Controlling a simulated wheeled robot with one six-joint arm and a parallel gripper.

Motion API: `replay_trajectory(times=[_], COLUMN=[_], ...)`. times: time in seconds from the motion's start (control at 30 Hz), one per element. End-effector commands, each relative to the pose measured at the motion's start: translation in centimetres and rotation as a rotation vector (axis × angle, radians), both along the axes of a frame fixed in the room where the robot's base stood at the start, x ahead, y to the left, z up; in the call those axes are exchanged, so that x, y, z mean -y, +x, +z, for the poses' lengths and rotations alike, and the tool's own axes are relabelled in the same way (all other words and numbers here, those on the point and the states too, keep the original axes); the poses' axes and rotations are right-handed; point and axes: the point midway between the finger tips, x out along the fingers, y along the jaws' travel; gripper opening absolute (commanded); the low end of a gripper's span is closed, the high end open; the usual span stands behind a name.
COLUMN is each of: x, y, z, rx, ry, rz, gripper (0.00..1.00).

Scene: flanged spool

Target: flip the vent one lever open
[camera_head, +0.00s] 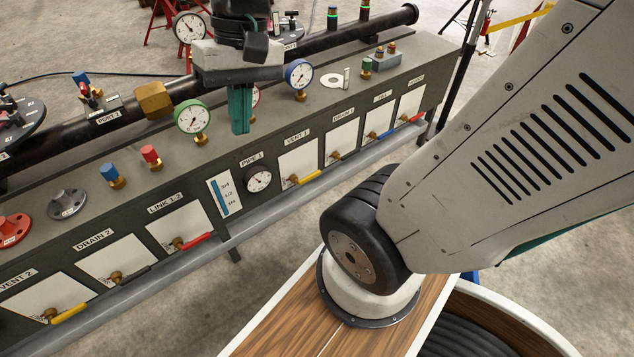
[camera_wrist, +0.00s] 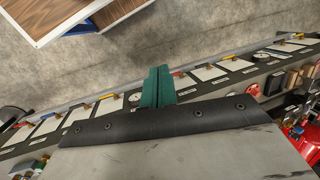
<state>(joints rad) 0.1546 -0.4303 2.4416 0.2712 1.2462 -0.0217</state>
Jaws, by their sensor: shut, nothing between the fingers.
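The vent 1 lever (camera_head: 309,177) is a yellow handle on a brass valve. It sits at the bottom of a white plate (camera_head: 298,157) under the "VENT 1" label on the bench's front face. The handle points right, roughly along the bench edge. In the wrist view a yellow lever (camera_wrist: 107,96), likely the same one, lies left of the fingers. My gripper (camera_head: 240,122) has teal fingers pointing down, shut together and empty. It is above the bench, left of the vent 1 plate and apart from the lever. The fingers also show in the wrist view (camera_wrist: 157,85).
The bench (camera_head: 130,195) carries a green-rimmed gauge (camera_head: 191,117), a blue-rimmed gauge (camera_head: 298,75) and a black pipe (camera_head: 65,140) near my gripper. Similar levers line the front, including a yellow vent 2 lever (camera_head: 69,313). A wood-topped box (camera_head: 290,320) stands before the bench.

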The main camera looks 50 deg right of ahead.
Motion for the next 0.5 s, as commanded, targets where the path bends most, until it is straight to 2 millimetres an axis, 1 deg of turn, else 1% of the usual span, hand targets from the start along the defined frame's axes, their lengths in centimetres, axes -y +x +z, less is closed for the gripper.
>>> replay_trajectory(times=[0.03, 0.17, 0.27, 0.3, 0.37, 0.4, 0.47, 0.5], x=[0.2, 0.7, 1.6, 2.2, 3.1, 3.9, 5.2, 6.1], y=[1.7, 5.9, 9.3, 10.6, 12.6, 13.9, 15.7, 17.0], z=[-0.7, -2.4, -4.2, -4.9, -6.3, -7.3, -9.0, -10.1], rx=[-0.047, -0.133, -0.191, -0.21, -0.239, -0.256, -0.281, -0.294], ry=[0.058, 0.212, 0.329, 0.377, 0.447, 0.493, 0.563, 0.61], rz=[-0.056, -0.199, -0.315, -0.364, -0.44, -0.491, -0.571, -0.625], gripper=[0.0, 0.0, 0.0, 0.0, 0.0, 0.0, 0.0, 0.0])
